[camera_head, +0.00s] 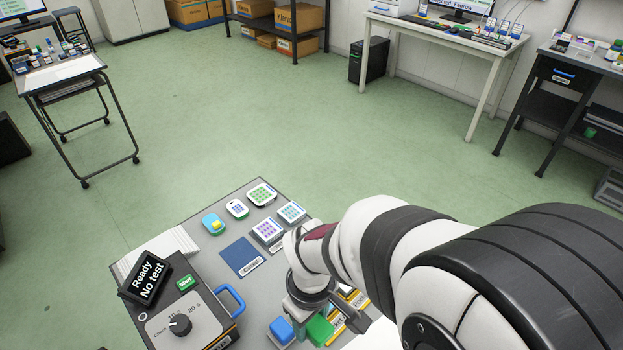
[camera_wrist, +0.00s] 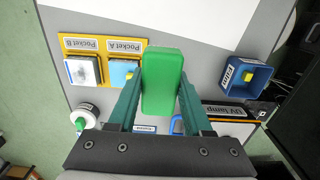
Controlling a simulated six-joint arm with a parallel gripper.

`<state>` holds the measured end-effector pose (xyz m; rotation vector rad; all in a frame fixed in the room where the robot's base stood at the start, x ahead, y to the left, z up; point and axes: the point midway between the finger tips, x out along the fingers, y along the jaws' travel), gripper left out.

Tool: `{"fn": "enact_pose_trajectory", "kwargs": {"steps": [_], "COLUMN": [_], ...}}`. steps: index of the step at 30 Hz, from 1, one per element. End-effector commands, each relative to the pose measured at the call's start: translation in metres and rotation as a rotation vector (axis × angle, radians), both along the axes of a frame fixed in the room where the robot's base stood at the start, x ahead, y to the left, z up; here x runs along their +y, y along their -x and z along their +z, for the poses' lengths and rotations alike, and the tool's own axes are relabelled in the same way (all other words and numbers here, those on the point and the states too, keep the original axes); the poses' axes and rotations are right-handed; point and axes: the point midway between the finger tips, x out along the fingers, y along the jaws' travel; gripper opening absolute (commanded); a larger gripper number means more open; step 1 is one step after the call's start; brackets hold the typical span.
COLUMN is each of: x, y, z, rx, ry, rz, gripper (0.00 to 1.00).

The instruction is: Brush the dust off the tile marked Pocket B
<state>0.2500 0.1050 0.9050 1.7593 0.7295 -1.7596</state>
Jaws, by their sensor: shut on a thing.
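My gripper (camera_wrist: 162,95) is shut on a green block (camera_wrist: 163,82), one finger on each side. No bristles show on the block. In the wrist view a yellow holder (camera_wrist: 105,42) has two labelled pockets, upside down in the picture. The Pocket B tile (camera_wrist: 83,71) is pale, grey-white, at the left. The Pocket A tile (camera_wrist: 119,74) is light blue, closer to the block, which partly covers that side. The block appears beside the holder; its height above it is unclear. In the head view the green block (camera_head: 320,330) shows below my gripper (camera_head: 318,307).
A blue bin (camera_wrist: 245,76) and a UV lamp (camera_wrist: 235,112) lie right of the block in the wrist view. A round white container (camera_wrist: 84,117) stands left. The head view shows a timer box (camera_head: 185,318), a blue mat (camera_head: 240,256) and several small tiles on the grey table.

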Motion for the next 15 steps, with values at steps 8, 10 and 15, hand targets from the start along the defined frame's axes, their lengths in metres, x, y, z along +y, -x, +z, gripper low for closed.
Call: {"fn": "enact_pose_trajectory", "kwargs": {"steps": [8, 10, 15], "x": [-0.007, -0.015, -0.042], "y": [-0.032, -0.056, -0.109], "z": [0.001, 0.001, 0.001], "rx": [-0.001, -0.001, -0.001], "ry": [-0.001, -0.001, -0.001], "rz": [-0.006, -0.007, -0.005], "gripper": [0.05, 0.05, 0.05]}}
